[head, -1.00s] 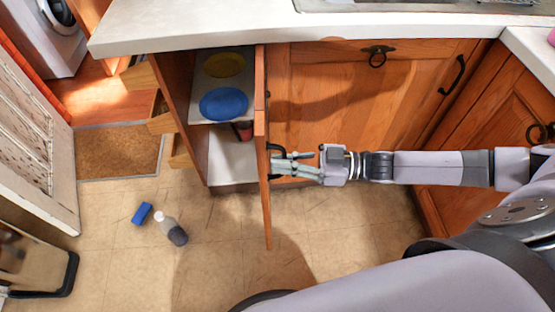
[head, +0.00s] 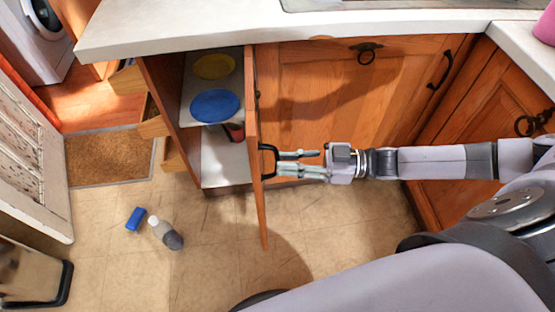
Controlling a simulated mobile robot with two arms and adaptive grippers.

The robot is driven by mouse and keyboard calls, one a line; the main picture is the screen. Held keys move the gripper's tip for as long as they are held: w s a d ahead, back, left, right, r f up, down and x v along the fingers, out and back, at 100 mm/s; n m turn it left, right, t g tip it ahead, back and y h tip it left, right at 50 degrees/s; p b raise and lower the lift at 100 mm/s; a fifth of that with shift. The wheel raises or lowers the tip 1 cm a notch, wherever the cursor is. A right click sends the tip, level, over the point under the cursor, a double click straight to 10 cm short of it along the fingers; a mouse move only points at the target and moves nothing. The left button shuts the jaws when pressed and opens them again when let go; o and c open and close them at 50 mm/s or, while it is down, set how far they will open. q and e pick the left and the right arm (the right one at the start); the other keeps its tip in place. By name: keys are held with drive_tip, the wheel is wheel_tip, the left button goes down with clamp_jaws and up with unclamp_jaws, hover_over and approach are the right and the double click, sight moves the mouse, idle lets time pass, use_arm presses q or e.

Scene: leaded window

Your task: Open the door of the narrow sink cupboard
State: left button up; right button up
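The narrow sink cupboard door (head: 252,130) stands wide open, seen almost edge-on and swung out toward me. Its black bar handle (head: 266,160) is on the right-hand face. My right gripper (head: 284,164) is at this handle, pointing left, with its two fingers spread apart. The fingertips are at the handle's right side; whether they still touch it is hard to tell. Inside the cupboard are a yellow plate (head: 214,66) and a blue plate (head: 214,105) on a shelf, and a red item (head: 235,132) partly hidden behind the door. My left gripper is not in view.
A bottle (head: 165,233) and a blue block (head: 136,218) lie on the tiled floor left of the door. Partly open drawers (head: 152,126) stick out left of the cupboard. The worktop (head: 200,30) overhangs above. Closed wooden cupboard fronts (head: 330,110) are at right.

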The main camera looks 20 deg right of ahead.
drive_tip(key=v, duration=0.9)
